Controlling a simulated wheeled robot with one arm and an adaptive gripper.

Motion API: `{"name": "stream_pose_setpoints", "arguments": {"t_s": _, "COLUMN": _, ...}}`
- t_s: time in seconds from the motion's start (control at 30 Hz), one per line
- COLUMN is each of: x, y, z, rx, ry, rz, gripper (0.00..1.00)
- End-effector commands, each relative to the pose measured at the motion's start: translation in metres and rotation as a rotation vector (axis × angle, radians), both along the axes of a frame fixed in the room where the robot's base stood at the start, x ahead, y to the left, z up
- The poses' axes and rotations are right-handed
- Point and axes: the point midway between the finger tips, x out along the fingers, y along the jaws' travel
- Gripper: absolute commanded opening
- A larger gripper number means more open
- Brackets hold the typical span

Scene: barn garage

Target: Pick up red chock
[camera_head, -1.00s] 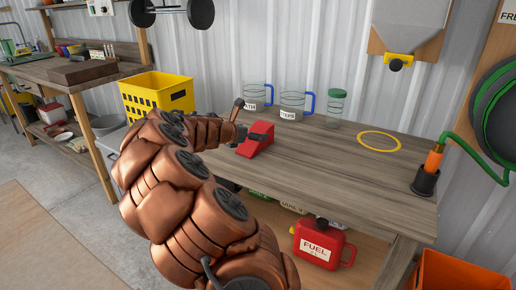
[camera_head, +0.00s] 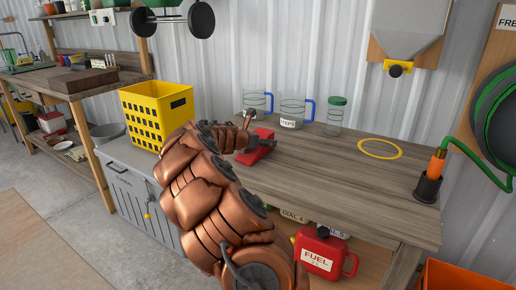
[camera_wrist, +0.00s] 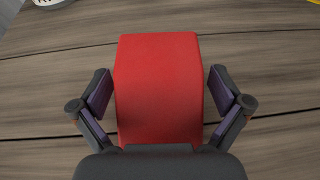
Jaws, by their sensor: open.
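The red chock (camera_head: 257,148) sits on the wooden workbench (camera_head: 330,172), near its left end. In the wrist view the red chock (camera_wrist: 158,90) fills the space between the two fingers of my gripper (camera_wrist: 160,97). The fingers are open, one on each side of the chock, with a narrow gap visible on both sides. The near end of the chock is hidden by the gripper body. In the head view my arm hides the area left of the chock, and the gripper (camera_head: 243,141) shows only in small part.
Clear jugs with blue handles (camera_head: 294,111) and a green-lidded jar (camera_head: 336,115) stand behind the chock. A yellow ring (camera_head: 380,149) lies to the right. An orange nozzle in a dark holder (camera_head: 432,175) is at the right end. A yellow crate (camera_head: 158,112) stands left.

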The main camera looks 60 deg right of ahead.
Motion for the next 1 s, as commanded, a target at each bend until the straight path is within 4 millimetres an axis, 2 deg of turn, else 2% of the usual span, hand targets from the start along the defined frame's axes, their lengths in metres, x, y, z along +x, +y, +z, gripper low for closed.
{"name": "stream_pose_setpoints", "arguments": {"t_s": 0.27, "x": 0.0003, "y": -0.0016, "z": -0.0003, "rx": 0.000, "ry": 0.000, "rz": 0.001, "gripper": 1.00}}
{"name": "stream_pose_setpoints", "arguments": {"t_s": 1.0, "x": 0.0003, "y": -0.0016, "z": -0.0004, "rx": 0.000, "ry": -0.001, "rz": 0.001, "gripper": 0.23}}
